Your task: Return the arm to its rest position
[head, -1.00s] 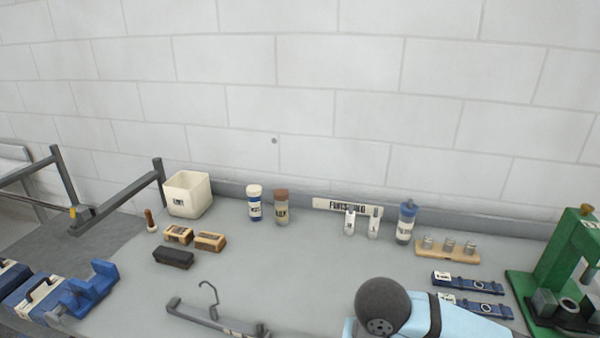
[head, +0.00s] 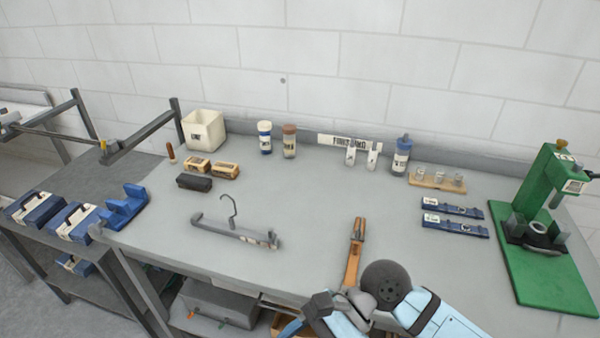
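One of my arms, light blue with a dark round joint, comes in at the bottom right of the head view and reaches over the front edge of the workbench (head: 300,265). Grey and black parts of it sit left of the joint. I make out no fingertips of my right gripper. My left gripper and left arm are not in view. A slim orange-brown tool (head: 354,255) stands out just above the arm, apparently lying on the bench, its lower end hidden by the arm.
A metal bar with a hook (head: 235,234) lies mid-bench. A green press (head: 550,265) stands at right, with blue strips (head: 452,216) beside it. A white bin (head: 204,130), bottles (head: 289,143) and a wooden rack (head: 437,180) line the back. Blue cases (head: 38,209) sit at left.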

